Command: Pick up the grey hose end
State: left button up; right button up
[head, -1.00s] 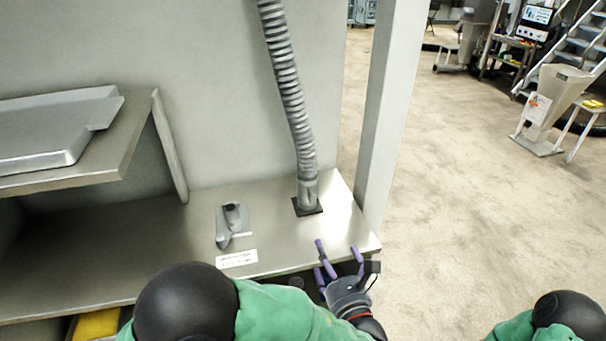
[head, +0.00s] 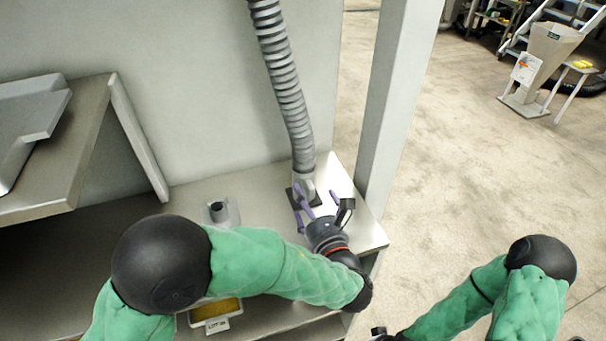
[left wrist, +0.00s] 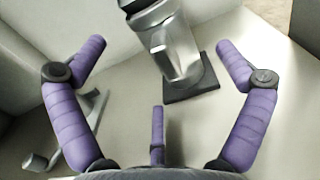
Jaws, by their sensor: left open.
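The grey hose end (head: 304,184) is a smooth metallic cuff below a ribbed grey hose (head: 284,85). It stands on a dark square pad on the metal shelf. My left gripper (head: 318,196) is open, with its purple fingers just in front of the cuff, partly covering it. In the left wrist view the cuff (left wrist: 176,52) is between the two spread side fingers, beyond the third finger. I see no clear contact. Of my right arm, only green links and a small dark piece at the bottom edge show; its fingers are out of view.
A grey bracket (head: 219,212) sits on the shelf to the left, partly behind my left arm. A raised shelf (head: 75,160) with a tray is at left. Open floor lies to the right.

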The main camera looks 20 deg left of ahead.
aim_at(303, 187)
pick_arm(q)
jog(key=shift+x, duration=1.1)
jog(key=b+x, duration=0.1)
jog(key=x, duration=0.3)
jog(key=shift+a+f, duration=0.15)
jog(key=shift+a, duration=0.05)
jog(key=shift+w+a+b, duration=0.15)
jog(key=shift+w+b, duration=0.15)
